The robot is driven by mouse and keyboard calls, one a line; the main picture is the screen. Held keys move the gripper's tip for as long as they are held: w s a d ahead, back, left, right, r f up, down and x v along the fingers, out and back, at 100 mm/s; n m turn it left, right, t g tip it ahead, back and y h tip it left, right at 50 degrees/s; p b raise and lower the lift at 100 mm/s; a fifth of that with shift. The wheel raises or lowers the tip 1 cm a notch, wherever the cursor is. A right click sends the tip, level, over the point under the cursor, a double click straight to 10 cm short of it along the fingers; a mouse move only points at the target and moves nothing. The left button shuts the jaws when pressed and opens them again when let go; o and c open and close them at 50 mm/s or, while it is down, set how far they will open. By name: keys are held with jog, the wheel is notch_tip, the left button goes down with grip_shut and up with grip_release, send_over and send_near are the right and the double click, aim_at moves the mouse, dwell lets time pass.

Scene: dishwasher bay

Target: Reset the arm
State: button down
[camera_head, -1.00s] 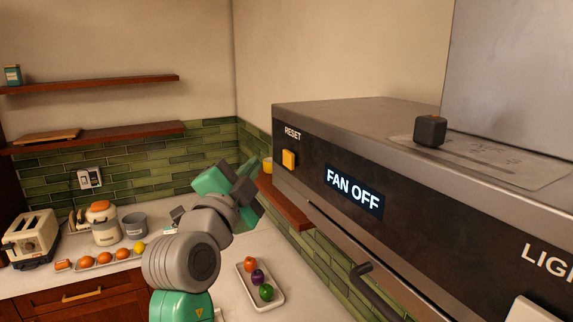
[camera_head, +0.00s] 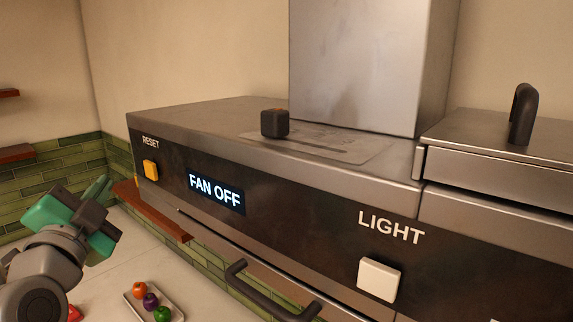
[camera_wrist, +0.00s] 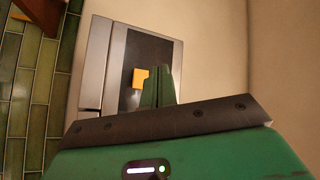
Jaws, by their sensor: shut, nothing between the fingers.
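My gripper (camera_head: 102,188) is at the left of the head view, below and left of the hood's yellow RESET button (camera_head: 150,170). Its green fingers are shut with nothing between them. In the wrist view, the shut fingers (camera_wrist: 158,86) show just to the right of the yellow button (camera_wrist: 139,77) and overlap its edge in the picture. I cannot tell whether they touch it. The hood's display (camera_head: 216,193) reads FAN OFF.
The metal hood (camera_head: 200,115) fills the middle, with a dark knob-like block (camera_head: 275,123) on top. A tray (camera_head: 172,291) of small vegetables lies on the counter below.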

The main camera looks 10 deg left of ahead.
jog(key=s+d+r+n+t+p, duration=0.1)
jog(key=d, duration=0.6)
jog(key=s+d+r+n+h+p, duration=0.1)
jog(key=s+d+r, duration=0.1)
jog(key=d, duration=0.6)
jog(key=s+d+r+n+t+h+p, duration=0.1)
jog(key=d+r, duration=0.1)
jog(key=d, duration=0.6)
jog(key=shift+s+d+r+n+t+p, duration=0.1)
jog(key=shift+s+d+n+t+p, duration=0.2)
jog(key=shift+s+n, duration=0.1)
jog(key=s+d+r+n+t+h+p, duration=0.1)
jog(key=s+d+r+n, duration=0.1)
jog(key=s+d, duration=0.3)
jog(key=s+d+r+n+t+h+p, duration=0.1)
jog(key=s+d+r, duration=0.3)
jog(key=d, duration=0.5)
jog(key=shift+s+n+t+h+p, duration=0.35)
jog(key=shift+s+n+h, duration=0.3)
jog(key=shift+s, duration=0.6)
jog(key=shift+r, duration=0.1)
